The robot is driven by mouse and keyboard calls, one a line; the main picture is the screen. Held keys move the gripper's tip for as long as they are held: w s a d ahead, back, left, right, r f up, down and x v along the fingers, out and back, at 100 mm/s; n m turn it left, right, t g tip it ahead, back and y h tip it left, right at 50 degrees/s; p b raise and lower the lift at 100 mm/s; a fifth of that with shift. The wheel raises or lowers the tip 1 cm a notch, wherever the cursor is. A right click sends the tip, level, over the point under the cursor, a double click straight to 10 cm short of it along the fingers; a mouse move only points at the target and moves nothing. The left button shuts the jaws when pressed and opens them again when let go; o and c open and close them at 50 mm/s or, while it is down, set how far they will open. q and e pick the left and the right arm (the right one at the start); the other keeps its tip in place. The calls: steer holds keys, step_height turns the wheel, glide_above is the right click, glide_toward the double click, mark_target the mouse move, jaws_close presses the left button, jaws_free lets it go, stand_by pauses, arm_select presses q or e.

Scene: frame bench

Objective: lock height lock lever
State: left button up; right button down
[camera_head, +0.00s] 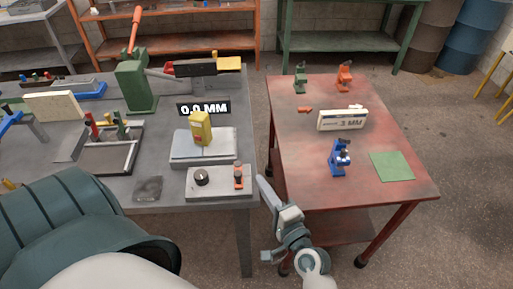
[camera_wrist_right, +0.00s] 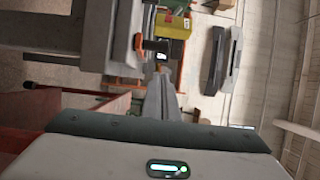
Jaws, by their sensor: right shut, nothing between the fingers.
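A small orange-and-black lever (camera_head: 239,177) stands upright on the right of a low grey box (camera_head: 215,190), next to a round black knob (camera_head: 201,177). I cannot tell for sure that it is the height lock lever. Behind the box, a yellow block-shaped device (camera_head: 201,128) stands on a grey plate (camera_head: 188,150), under a "0.0 MM" readout (camera_head: 203,109). My right gripper (camera_head: 262,183) is shut and empty, just right of the box by the bench edge. In the right wrist view its fingers (camera_wrist_right: 160,82) are together, pointing toward an orange-and-black part (camera_wrist_right: 140,43). My left gripper is not in view.
A red table (camera_head: 305,180) to the right holds a blue tool (camera_head: 339,157), a green mat (camera_head: 392,166) and a "3 MM" sign (camera_head: 341,120). A gap separates it from the grey bench (camera_head: 95,190). A green press (camera_head: 136,84) stands at the bench's back.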

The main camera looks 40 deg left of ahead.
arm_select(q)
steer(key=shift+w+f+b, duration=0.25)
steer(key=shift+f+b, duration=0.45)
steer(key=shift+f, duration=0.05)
arm_select(e)
steer(key=s+d, duration=0.1)
steer(key=s, duration=0.8)
steer(key=shift+s, duration=0.25)
steer(key=shift+d+f, duration=0.1)
